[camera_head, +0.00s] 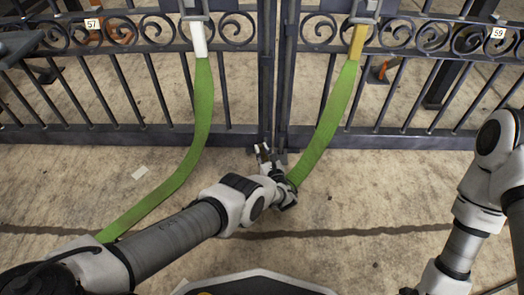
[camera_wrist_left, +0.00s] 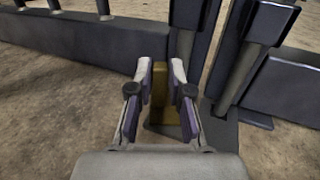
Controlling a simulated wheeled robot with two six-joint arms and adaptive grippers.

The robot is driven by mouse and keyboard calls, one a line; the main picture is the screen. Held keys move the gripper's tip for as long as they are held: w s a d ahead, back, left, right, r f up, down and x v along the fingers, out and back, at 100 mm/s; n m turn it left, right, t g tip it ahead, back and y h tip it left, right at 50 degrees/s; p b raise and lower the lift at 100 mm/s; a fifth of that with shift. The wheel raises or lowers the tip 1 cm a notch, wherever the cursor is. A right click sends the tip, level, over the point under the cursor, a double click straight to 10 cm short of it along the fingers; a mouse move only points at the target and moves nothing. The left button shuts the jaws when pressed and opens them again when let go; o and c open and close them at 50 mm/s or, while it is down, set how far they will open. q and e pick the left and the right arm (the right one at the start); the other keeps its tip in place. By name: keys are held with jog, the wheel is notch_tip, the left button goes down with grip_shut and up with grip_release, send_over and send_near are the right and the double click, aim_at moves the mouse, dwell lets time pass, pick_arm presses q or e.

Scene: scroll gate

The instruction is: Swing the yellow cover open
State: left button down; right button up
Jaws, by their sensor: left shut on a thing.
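The yellow cover (camera_wrist_left: 160,82) is a narrow upright piece at the foot of the gate, seen between the fingers in the left wrist view. My left gripper (camera_wrist_left: 160,80) is shut on it, with one finger on each side. In the head view my left gripper (camera_head: 265,152) reaches the bottom of the gate at the centre, where the two leaves meet; the cover is mostly hidden by the fingers there. My right arm stands at the right edge of the head view, and its gripper is out of the picture.
The dark scrollwork gate (camera_head: 225,137) spans the view, with upright posts at the centre. Two green straps hang from it, the left one (camera_head: 203,105) with a white end and the right one (camera_head: 325,130) with a yellow end. The concrete floor in front is mostly clear.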

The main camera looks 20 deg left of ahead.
dwell(0.3)
pick_arm(q)
jog(key=c, duration=1.1)
grip_release()
jog(key=shift+s, duration=0.1)
jog(key=v, duration=0.7)
jog(key=shift+s+d, duration=0.1)
jog(key=shift+d, duration=0.1)
